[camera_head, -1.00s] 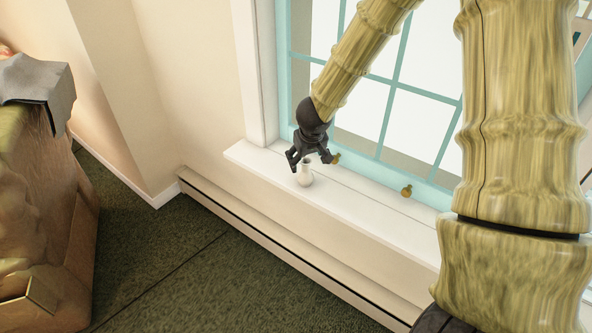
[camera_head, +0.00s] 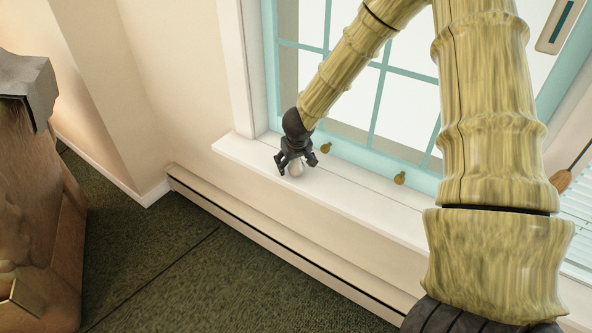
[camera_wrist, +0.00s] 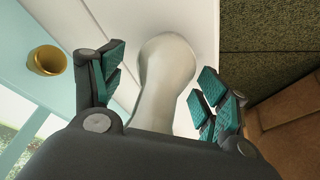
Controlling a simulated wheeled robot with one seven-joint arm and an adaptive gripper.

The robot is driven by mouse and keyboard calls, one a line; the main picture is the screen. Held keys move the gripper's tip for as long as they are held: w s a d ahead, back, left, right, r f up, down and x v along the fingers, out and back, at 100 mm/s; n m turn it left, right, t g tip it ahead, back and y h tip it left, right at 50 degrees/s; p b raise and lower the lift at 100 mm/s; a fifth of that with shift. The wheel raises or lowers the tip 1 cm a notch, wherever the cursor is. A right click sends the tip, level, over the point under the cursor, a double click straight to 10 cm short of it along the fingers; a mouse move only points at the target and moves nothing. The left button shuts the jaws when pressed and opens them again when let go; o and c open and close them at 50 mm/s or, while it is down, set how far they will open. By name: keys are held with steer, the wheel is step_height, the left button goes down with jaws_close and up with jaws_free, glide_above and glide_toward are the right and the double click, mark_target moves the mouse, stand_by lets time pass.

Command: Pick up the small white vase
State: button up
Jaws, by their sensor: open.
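The small white vase (camera_head: 296,169) stands on the white windowsill (camera_head: 348,197), partly hidden by my gripper in the head view. My gripper (camera_head: 296,168) is open and over the vase. In the wrist view the vase (camera_wrist: 166,82) lies between the spread fingers (camera_wrist: 158,88), its round body at the top and its narrower part towards the palm. Teal finger pads show on both sides, with a gap to the vase on each side. The palm hides the end of the vase nearest to me.
Two small brass knobs, one near my gripper (camera_head: 326,148) and one farther right (camera_head: 400,178), sit at the foot of the teal window frame (camera_head: 272,85). A baseboard heater (camera_head: 250,232) runs below the sill. Brown furniture (camera_head: 45,220) stands at left; the green carpet between is clear.

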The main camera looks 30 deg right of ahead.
steer(key=shift+w+f, duration=0.15)
steer(key=shift+f, duration=0.1)
steer(key=c, duration=1.1)
steer(key=shift+r, duration=0.1)
